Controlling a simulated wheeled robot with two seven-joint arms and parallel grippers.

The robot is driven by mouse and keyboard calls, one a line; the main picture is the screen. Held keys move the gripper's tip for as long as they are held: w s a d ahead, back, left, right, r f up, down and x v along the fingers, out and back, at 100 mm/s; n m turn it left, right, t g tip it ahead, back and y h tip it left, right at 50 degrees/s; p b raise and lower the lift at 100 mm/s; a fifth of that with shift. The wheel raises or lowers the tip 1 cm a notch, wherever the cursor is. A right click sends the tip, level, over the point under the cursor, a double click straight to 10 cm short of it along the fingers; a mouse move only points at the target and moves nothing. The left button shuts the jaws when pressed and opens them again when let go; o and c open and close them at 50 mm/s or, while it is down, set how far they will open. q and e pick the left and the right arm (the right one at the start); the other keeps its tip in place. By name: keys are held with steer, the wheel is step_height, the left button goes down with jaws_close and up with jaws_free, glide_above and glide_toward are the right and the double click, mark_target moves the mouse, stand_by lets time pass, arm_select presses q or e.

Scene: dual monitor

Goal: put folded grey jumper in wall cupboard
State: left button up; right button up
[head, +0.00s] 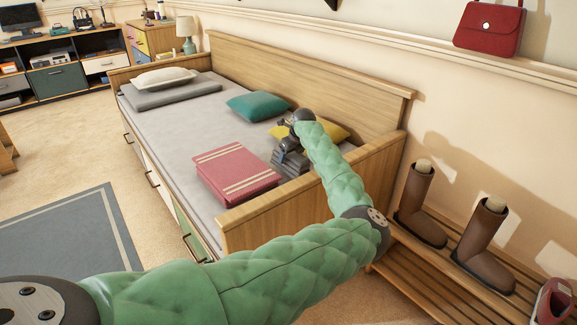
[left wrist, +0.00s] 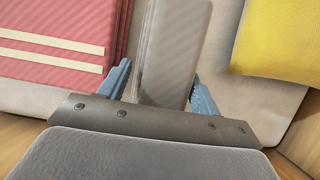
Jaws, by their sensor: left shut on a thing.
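The folded grey jumper (head: 292,167) is on the bed, between a red folded blanket and a yellow cushion. It is partly hidden by my left gripper (head: 287,154) in the head view. In the left wrist view the grey jumper (left wrist: 172,45) lies between the two blue fingers of the left gripper (left wrist: 161,76), which is shut on it. I cannot tell whether the jumper is lifted off the mattress. My right gripper is not in view. No wall cupboard shows in these frames.
The red folded blanket (head: 235,173) lies close left of the jumper, and the yellow cushion (head: 323,133) is behind it. The wooden bed end (head: 300,212) rises in front. Boots (head: 482,240) stand on a slatted rack at right.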

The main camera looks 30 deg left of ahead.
arm_select(q)
steer(key=shift+f, duration=2)
steer(key=shift+f+b, duration=0.2)
steer(key=shift+b, duration=0.1)
steer(key=o, duration=1.2)
steer(key=shift+r, duration=0.1)
